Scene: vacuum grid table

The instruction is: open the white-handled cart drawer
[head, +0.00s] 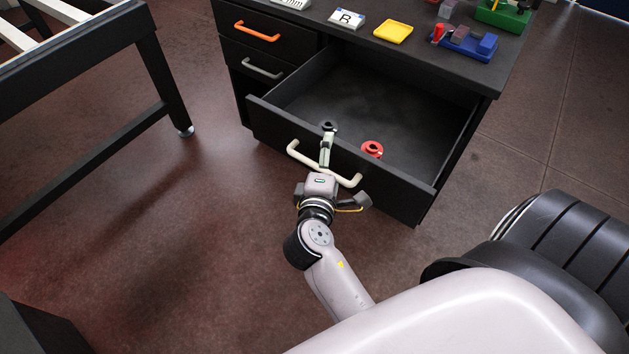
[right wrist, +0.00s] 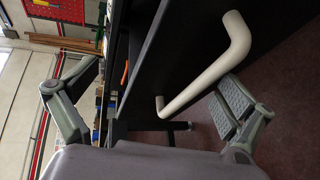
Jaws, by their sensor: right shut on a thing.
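The white-handled drawer (head: 420,172) of the black cart stands pulled well out, its inside open to view. Its white handle (head: 302,155) runs along the drawer front and also shows in the right wrist view (right wrist: 198,82). My right gripper (head: 325,167) is at the middle of the handle and shut on it, with one finger over its drawer side. In the right wrist view a ridged finger pad lies close against the bar. My left gripper is not in view.
Orange (head: 257,31) and grey (head: 262,69) handles mark closed drawers at left. A yellow tray (head: 393,32) lies on the cart top. A black-framed table (head: 165,85) stands left; floor between is clear.

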